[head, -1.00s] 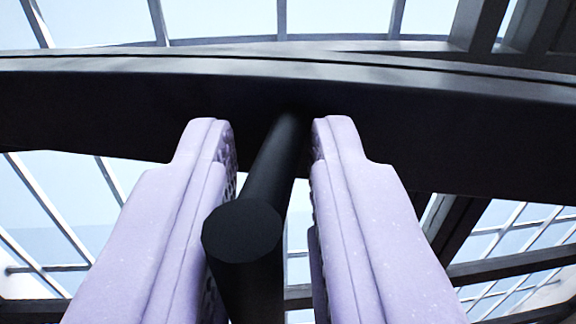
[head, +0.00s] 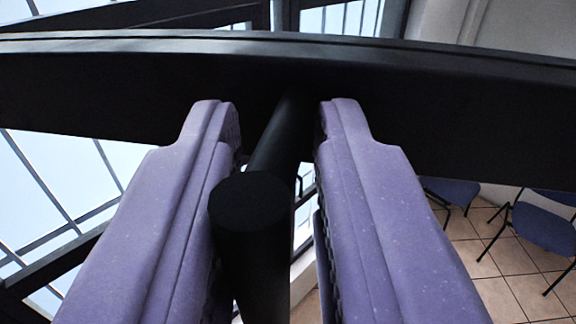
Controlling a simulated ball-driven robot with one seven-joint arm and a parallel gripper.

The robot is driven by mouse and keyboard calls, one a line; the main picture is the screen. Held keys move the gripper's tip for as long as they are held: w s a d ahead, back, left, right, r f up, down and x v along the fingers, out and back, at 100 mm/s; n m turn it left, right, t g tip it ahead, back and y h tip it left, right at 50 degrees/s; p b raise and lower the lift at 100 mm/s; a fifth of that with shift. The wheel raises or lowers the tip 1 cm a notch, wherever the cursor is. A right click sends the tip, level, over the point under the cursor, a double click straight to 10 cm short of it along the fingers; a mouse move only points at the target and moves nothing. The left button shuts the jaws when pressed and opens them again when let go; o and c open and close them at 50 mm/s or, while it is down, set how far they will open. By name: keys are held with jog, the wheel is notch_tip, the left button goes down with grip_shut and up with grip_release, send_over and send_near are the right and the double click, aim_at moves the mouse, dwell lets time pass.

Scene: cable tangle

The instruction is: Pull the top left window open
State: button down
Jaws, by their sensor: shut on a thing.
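The window shows as a dark frame bar (head: 420,115) that spans the whole width of the head view. A black round handle (head: 250,205) sticks out from this bar towards the camera. My gripper (head: 277,120) has its two purple fingers on either side of the handle and is shut on it. The fingertips reach close to the frame bar. The rest of the window lies outside the view or behind the fingers.
Light panes with thin bars (head: 60,190) show below the frame at the left. Blue chairs (head: 545,225) stand on a tiled floor (head: 505,295) at the lower right. A pale wall (head: 500,35) is at the upper right.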

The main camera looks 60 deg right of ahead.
jog(key=s+a+p, duration=0.3)
jog(key=a+p, duration=0.1)
jog(key=a, duration=0.8)
jog(key=shift+s+r+m+g+p, duration=0.15)
jog(key=shift+s+m+g+p, duration=0.15)
jog(key=shift+g, duration=0.1)
jog(key=c, duration=1.2)
grip_release()
jog(key=shift+o, duration=0.2)
jog(key=shift+w, duration=0.15)
jog(key=shift+a, duration=0.1)
jog(key=v, duration=0.7)
jog(key=shift+a+f+p, duration=0.25)
jog(key=shift+a+p, duration=0.05)
jog(key=shift+a, duration=0.05)
jog(key=shift+s, duration=0.2)
